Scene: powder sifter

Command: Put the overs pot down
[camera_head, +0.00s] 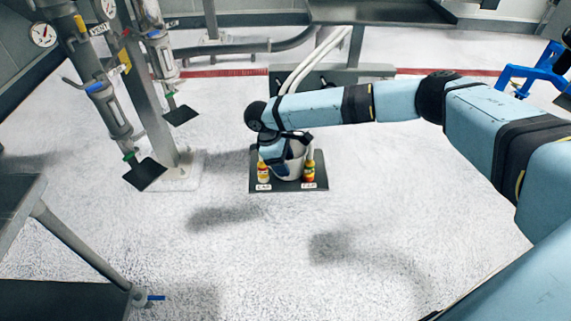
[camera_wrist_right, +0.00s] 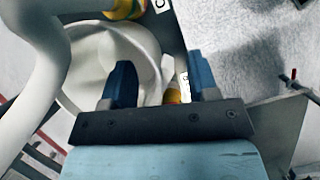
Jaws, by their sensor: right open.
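The overs pot (camera_head: 295,158) is a pale round pot standing on a dark plate (camera_head: 322,178) on the floor. My right gripper (camera_head: 277,166) is at the pot with its arm reaching in from the right. In the right wrist view the pot (camera_wrist_right: 88,55) is seen from above into its mouth. There the open right gripper (camera_wrist_right: 160,78) has one blue finger over the pot's inside and the other beyond its rim. Whether either finger touches the wall cannot be told. The gripper partly hides the pot. My left gripper is out of view.
Two small yellow bottles, one left (camera_head: 263,173) and one right (camera_head: 309,171), stand close beside the pot on the labelled plate. White hoses (camera_head: 310,62) run down behind it. Metal pipework (camera_head: 108,105) stands at left. The floor in front is clear.

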